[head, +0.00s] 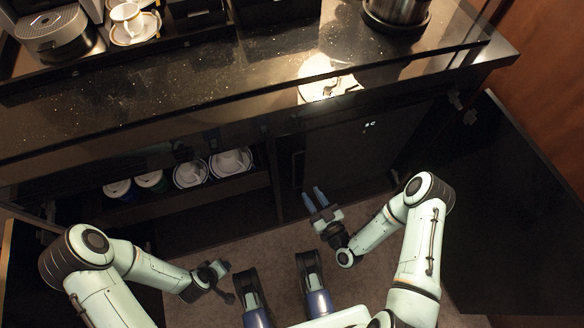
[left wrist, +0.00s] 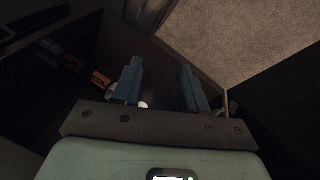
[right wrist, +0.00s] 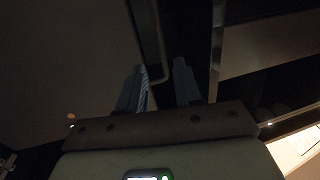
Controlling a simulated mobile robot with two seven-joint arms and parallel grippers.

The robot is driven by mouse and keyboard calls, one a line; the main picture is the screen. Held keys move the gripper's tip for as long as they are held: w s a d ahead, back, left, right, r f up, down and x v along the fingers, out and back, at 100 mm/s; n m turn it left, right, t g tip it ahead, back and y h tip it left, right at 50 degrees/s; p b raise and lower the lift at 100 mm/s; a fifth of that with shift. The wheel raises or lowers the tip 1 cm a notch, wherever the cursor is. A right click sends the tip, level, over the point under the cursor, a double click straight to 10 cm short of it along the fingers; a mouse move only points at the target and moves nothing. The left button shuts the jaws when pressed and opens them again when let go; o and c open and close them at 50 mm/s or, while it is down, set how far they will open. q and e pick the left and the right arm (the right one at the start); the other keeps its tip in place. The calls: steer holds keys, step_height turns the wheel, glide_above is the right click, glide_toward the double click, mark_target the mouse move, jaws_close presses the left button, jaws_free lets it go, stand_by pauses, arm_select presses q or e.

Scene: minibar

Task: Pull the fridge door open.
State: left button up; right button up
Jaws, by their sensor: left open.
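The fridge (head: 350,148) is a dark grey panel under the counter in the head view, with a small lit display near its top right. Its door appears closed. A dark bar handle (head: 297,168) runs along its left edge; in the right wrist view the handle (right wrist: 153,40) lies just beyond the fingertips. My right gripper (head: 314,197) is open in front of the fridge's lower left, fingers pointing toward it; in its wrist view the gripper (right wrist: 160,82) looks empty. My left gripper (left wrist: 160,80) is open and empty, low at the left, away from the fridge.
Open black cabinet doors stand at the right (head: 500,210) and the left (head: 18,270). The counter (head: 200,85) overhangs the fridge. Carpet (head: 225,250) lies clear in front.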

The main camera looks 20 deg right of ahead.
mark_target(294, 167)
arm_select(q)
steer(key=s+a+f+g+b, duration=0.1)
steer(key=s+f+g+b, duration=0.1)
steer(key=s+f, duration=0.3)
steer(key=shift+s+f+b, duration=0.15)
steer(key=shift+s+b, duration=0.35)
steer(key=shift+s, duration=0.2)
arm_select(e)
steer(key=x, duration=1.3)
steer(key=shift+r, duration=0.1)
jaws_close()
